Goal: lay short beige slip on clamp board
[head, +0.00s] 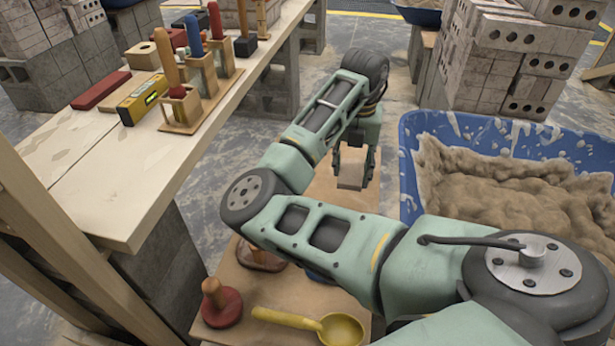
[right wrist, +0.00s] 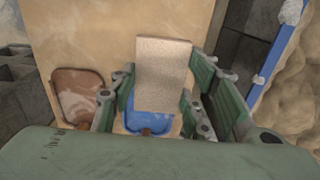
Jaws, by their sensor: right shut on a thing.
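My right gripper (head: 354,170) is shut on a short beige slip (head: 351,167) and holds it above a light wooden board top (head: 285,300). In the right wrist view the slip (right wrist: 163,68) stands out from between the green fingers of my right gripper (right wrist: 155,112). A blue flat piece (right wrist: 148,122) shows below and behind the slip, partly hidden by it and the fingers. A brown flat piece (right wrist: 78,95) lies left of it. I cannot tell which thing is the clamp board. My left gripper is not in view.
A blue tub (head: 410,160) of mortar stands right of the board top. A red wooden-knobbed tool (head: 222,304) and a yellow scoop (head: 340,330) lie at its near end. A bench (head: 120,205) at left carries a level (head: 141,100) and racked tools. Brick stacks stand behind.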

